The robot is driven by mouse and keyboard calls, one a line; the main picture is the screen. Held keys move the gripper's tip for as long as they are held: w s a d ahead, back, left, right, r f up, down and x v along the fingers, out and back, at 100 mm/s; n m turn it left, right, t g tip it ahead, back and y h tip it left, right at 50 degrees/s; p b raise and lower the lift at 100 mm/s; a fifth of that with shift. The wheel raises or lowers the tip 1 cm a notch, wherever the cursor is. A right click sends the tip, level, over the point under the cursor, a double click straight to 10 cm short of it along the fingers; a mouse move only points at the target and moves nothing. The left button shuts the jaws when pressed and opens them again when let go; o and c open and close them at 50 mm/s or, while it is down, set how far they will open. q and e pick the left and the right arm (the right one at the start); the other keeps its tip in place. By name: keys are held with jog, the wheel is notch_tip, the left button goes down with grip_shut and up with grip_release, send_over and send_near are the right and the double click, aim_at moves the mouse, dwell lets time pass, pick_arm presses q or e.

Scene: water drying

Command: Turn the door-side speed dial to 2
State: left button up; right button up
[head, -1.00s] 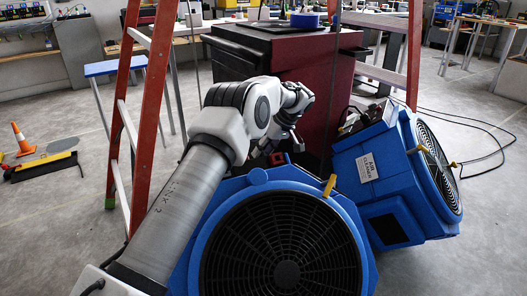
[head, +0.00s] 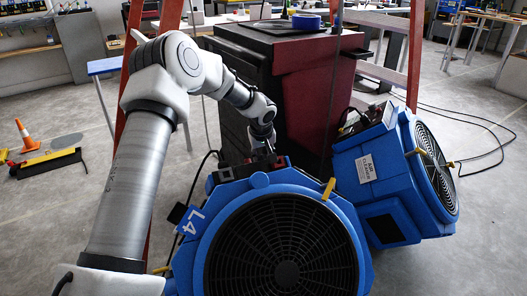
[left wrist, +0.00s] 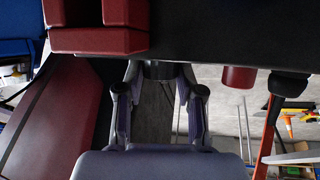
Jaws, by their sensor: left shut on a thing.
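The near blue air mover (head: 190,228), marked L4, stands in front with its round black grille facing me. My left gripper (head: 264,150) reaches down behind its top edge, where a dark panel with red parts (head: 284,161) shows partly. In the left wrist view, my left gripper (left wrist: 159,82) has its two fingers on either side of a dark round dial (left wrist: 158,69) on the black panel, and it is shut on it. The dial's marks and pointer cannot be read. My right gripper is not in view.
A second blue air mover (head: 372,200) stands tilted at the right. A dark red cabinet (head: 309,95) is close behind my gripper. An orange ladder (head: 413,50) stands around it. A red block (left wrist: 98,38) and a red cylinder (left wrist: 238,78) flank the dial.

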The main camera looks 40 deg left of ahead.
pick_arm(q)
jog(key=shift+t+h, duration=0.3)
jog(key=shift+t, duration=0.1)
jog(key=o, duration=1.2)
jog(key=shift+c, duration=0.2)
jog(key=v, duration=1.2)
